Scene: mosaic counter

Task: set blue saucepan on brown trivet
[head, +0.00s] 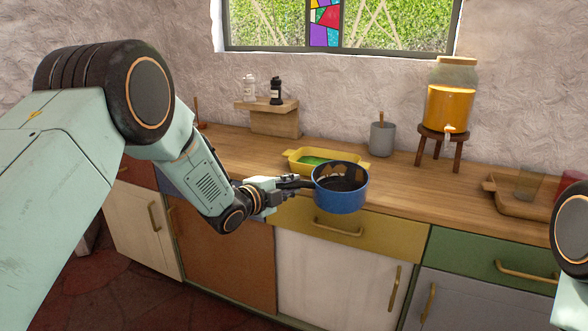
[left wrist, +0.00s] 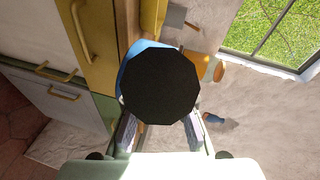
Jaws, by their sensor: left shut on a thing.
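The blue saucepan (head: 341,195) is held in the air, roughly level, in front of the counter's edge in the head view. My left gripper (head: 290,185) is shut on its dark handle, with the pan to the gripper's right. In the left wrist view a large black round shape, probably the handle's end, stands between the fingers (left wrist: 160,132) and covers most of the pan, leaving a blue strip (left wrist: 132,52). I cannot make out a brown trivet in either view; the pan hides part of the counter. My right gripper is not in view.
On the wooden counter (head: 400,185) stand a yellow dish (head: 296,166) with green inside, a grey crock (head: 382,140), an orange drink dispenser (head: 449,108) on a stool, and a wooden tray (head: 500,202) with glasses. Bare counter lies between the pan and that tray.

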